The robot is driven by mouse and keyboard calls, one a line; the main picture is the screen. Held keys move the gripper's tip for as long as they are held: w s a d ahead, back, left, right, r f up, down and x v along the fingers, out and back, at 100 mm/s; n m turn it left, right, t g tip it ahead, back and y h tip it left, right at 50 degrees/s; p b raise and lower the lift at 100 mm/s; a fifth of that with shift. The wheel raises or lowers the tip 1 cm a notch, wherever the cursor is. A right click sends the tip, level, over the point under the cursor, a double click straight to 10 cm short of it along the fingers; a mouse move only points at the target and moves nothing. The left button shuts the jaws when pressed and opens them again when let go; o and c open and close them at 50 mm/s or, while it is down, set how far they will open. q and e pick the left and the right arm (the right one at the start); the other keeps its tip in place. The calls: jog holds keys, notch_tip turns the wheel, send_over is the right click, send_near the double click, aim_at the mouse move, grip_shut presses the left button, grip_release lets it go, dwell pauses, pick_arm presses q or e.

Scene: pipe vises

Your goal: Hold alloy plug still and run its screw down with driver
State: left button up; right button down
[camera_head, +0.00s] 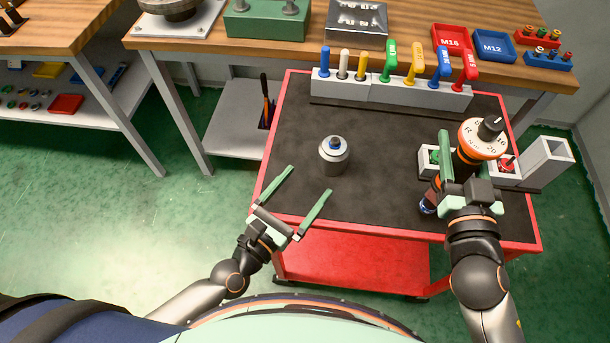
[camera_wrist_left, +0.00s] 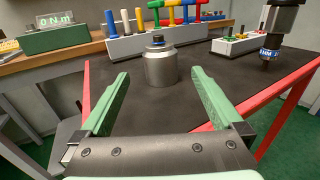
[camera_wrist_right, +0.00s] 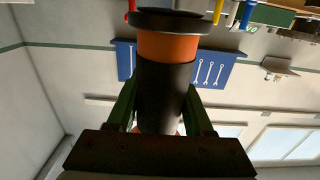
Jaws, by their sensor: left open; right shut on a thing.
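The alloy plug (camera_head: 333,157) is a silver cylinder standing upright on the dark mat of the red cart, with a blue-topped screw (camera_head: 336,143) on top. The plug also shows in the left wrist view (camera_wrist_left: 160,66), ahead of the fingertips. My left gripper (camera_head: 296,182) is open, its fingers pointing toward the plug and apart from it. My right gripper (camera_head: 459,168) is shut on the driver (camera_head: 483,141), a black and orange tool with a numbered dial. The driver's orange and black body also fills the right wrist view (camera_wrist_right: 166,85). Its blue-banded tip shows in the left wrist view (camera_wrist_left: 269,53).
A grey rack (camera_head: 390,93) with several coloured-handled tools stands along the cart's back. A bit holder (camera_head: 432,163) and a grey box holder (camera_head: 548,160) are at the right. The cart's red rim (camera_head: 262,188) bounds the mat. The mat around the plug is clear.

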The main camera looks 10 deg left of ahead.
aim_at(335, 148)
pick_arm(q)
jog(key=shift+w+d+r, duration=0.1)
jog(key=shift+w+d, duration=0.2)
jog(key=shift+w, duration=0.3)
jog(key=x, duration=1)
jog(key=shift+w+d, duration=0.15)
jog(key=shift+w, duration=0.15)
pick_arm(e)
jog(key=shift+r, duration=0.3)
pick_arm(q)
grip_shut()
dwell(0.9)
pick_arm(e)
jog(key=w+a+r+n+g+y, duration=0.1)
jog(key=w+a+r+n+y, duration=0.2)
jog(key=a+r, duration=0.4)
jog(key=w+a+r+n+g+y, duration=0.1)
jog(key=w+a+r+n+y, duration=0.2)
jog(key=a, duration=1.1)
jog(key=w+r+y, duration=0.3)
jog(key=r, duration=0.1)
jog(key=shift+a, duration=0.25)
jog(key=shift+w, duration=0.1)
